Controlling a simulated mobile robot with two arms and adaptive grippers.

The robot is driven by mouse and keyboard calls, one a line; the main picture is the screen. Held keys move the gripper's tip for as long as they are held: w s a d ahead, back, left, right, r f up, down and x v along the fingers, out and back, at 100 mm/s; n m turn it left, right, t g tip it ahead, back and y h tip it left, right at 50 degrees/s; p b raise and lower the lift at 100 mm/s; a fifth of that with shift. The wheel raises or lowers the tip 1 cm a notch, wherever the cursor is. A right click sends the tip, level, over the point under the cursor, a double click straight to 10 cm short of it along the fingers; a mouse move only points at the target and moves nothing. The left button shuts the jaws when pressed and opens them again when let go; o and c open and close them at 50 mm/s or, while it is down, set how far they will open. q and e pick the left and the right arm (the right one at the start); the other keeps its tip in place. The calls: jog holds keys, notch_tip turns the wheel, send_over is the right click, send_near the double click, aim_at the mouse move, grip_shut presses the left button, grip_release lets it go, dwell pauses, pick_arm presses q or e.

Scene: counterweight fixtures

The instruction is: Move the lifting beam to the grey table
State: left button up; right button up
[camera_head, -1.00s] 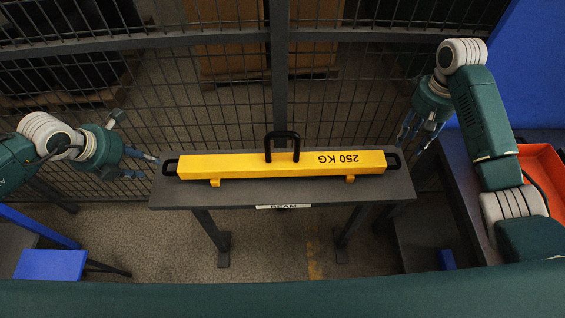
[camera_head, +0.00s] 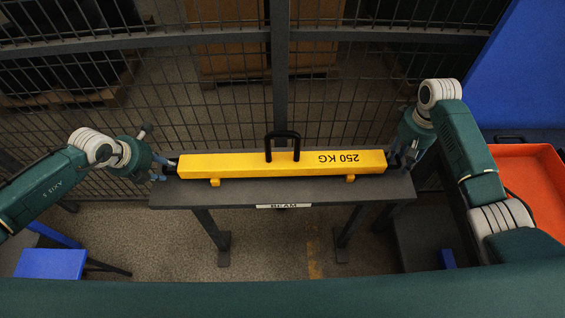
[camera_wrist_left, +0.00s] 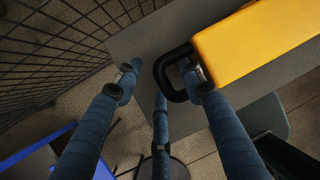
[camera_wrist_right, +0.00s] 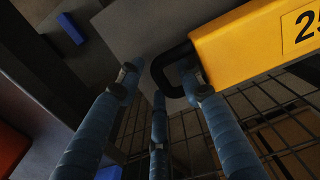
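The yellow lifting beam (camera_head: 280,164), marked 250 KG, lies along the dark grey table (camera_head: 225,196), with a black handle on top and a black loop handle at each end. My left gripper (camera_head: 162,171) is at the beam's left end. In the left wrist view its fingers (camera_wrist_left: 160,80) are spread around the black end loop (camera_wrist_left: 172,76). My right gripper (camera_head: 399,161) is at the right end; in the right wrist view its fingers (camera_wrist_right: 162,82) are spread about the other loop (camera_wrist_right: 166,72). Neither visibly clamps its loop. I cannot tell whether the fingers touch the loops.
A wire mesh fence (camera_head: 220,112) stands close behind the table, with a dark post at its middle. An orange tray (camera_head: 530,185) is at the right and a blue object (camera_head: 50,264) at the lower left. Open floor (camera_head: 275,240) shows below the table.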

pick_arm(q)
grip_shut()
pick_arm(e)
grip_shut()
